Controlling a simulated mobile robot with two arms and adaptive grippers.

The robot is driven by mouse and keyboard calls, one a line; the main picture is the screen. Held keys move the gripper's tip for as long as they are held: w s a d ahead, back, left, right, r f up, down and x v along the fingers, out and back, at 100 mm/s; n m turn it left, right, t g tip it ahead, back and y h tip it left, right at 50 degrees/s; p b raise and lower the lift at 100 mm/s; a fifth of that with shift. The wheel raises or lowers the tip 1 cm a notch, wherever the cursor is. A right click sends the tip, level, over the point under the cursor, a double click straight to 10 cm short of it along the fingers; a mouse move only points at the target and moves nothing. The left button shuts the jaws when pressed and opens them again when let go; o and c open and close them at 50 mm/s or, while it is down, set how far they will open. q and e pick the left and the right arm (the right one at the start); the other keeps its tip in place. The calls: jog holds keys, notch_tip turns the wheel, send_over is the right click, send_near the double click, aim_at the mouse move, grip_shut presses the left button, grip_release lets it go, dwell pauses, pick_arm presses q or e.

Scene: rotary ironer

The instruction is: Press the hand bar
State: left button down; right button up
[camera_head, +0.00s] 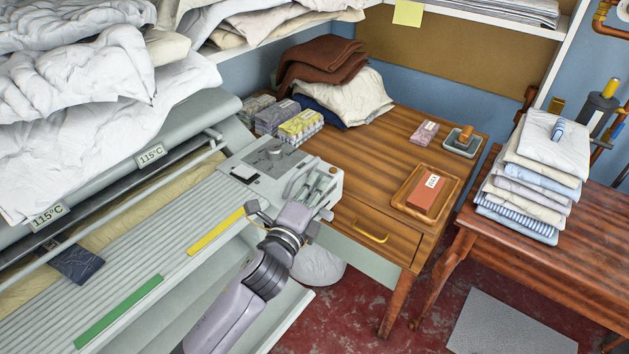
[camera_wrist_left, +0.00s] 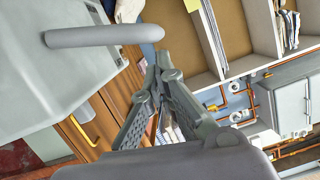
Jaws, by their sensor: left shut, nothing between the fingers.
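The ironer (camera_head: 120,225) fills the left of the head view, with a slatted feed board and a long thin pale rail (camera_head: 130,192) along its roller. I cannot tell for sure which part is the hand bar. My left gripper (camera_head: 314,188) is over the right-hand end of the ironer, beside the control panel (camera_head: 268,158). In the left wrist view the left gripper (camera_wrist_left: 163,66) is shut and empty. A rounded grey bar (camera_wrist_left: 105,36) sticks out from a pale housing (camera_wrist_left: 75,75) left of the fingertips; contact does not show. My right gripper is out of view.
White linen (camera_head: 100,85) is heaped over the ironer. A wooden table (camera_head: 375,165) to its right bears boxes, folded cloths and a tray (camera_head: 399,194) with a red-brown block. A second table (camera_head: 590,240) holds folded linen (camera_head: 535,180). Red floor shows between and below them.

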pick_arm(q)
jog(key=shift+w+a, duration=0.15)
dwell(0.3)
jog(key=shift+w+a+r+n+p, duration=0.15)
jog(key=shift+r+n+p, duration=0.2)
jog(key=shift+p, duration=0.3)
